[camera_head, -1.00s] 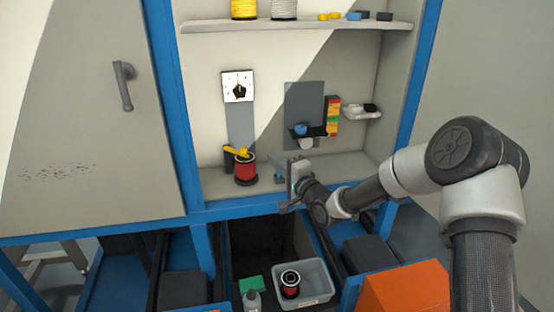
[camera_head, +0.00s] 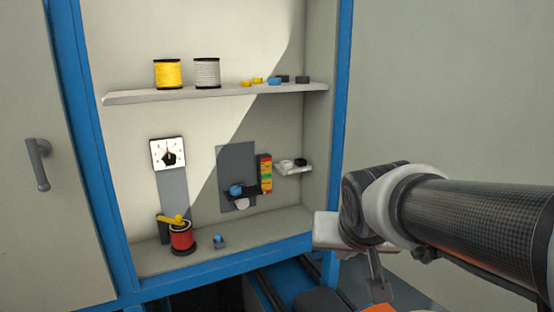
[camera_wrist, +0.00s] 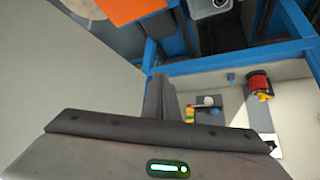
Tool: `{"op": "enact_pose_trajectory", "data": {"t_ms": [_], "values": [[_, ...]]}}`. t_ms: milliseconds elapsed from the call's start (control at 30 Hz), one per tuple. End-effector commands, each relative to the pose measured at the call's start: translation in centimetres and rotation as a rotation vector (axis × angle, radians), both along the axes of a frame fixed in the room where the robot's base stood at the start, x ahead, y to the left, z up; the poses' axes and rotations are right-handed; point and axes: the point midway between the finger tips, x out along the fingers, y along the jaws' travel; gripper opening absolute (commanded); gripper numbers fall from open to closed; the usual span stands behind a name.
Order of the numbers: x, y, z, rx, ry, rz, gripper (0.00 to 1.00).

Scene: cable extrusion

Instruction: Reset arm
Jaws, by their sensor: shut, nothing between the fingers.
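My gripper shows in the wrist view (camera_wrist: 162,84) with its fingers together and nothing between them. In the head view my arm is folded in at the right, in front of the cabinet's right post. The gripper's fingertips are hard to make out there. The gripper is outside the cabinet (camera_head: 225,250), apart from everything on its shelves.
The cabinet holds a red spool (camera_head: 182,238) with a yellow piece on top, a dial (camera_head: 168,154), a small blue part (camera_head: 219,242) and a bracket panel (camera_head: 235,165). Yellow (camera_head: 168,74) and white (camera_head: 207,73) spools stand on the upper shelf (camera_head: 140,97). A grey wall is at right.

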Motion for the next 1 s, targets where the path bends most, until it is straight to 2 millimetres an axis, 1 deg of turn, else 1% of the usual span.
{"op": "enact_pose_trajectory", "data": {"t_ms": [33,100,233,400,433,667,767,867,900,1000], "values": [[-2.1,-0.6,0.3,-0.010,0.019,0.004,0.00],[-4.7,-1.2,0.2,-0.019,0.056,0.017,0.00],[-9.1,-1.7,-0.2,-0.019,0.116,0.048,0.00],[-14.2,-1.7,-1.0,-0.001,0.183,0.107,0.00],[-13.9,-1.7,0.8,-0.004,0.186,0.108,0.00],[-13.7,-1.7,5.9,-0.006,0.186,0.104,0.00],[-13.7,-1.7,8.7,-0.006,0.185,0.104,0.00],[-13.7,-1.7,12.1,-0.005,0.185,0.103,0.00],[-13.7,-1.7,13.7,-0.005,0.185,0.103,0.00],[-13.7,-1.7,17.3,-0.005,0.185,0.103,0.00]]}}
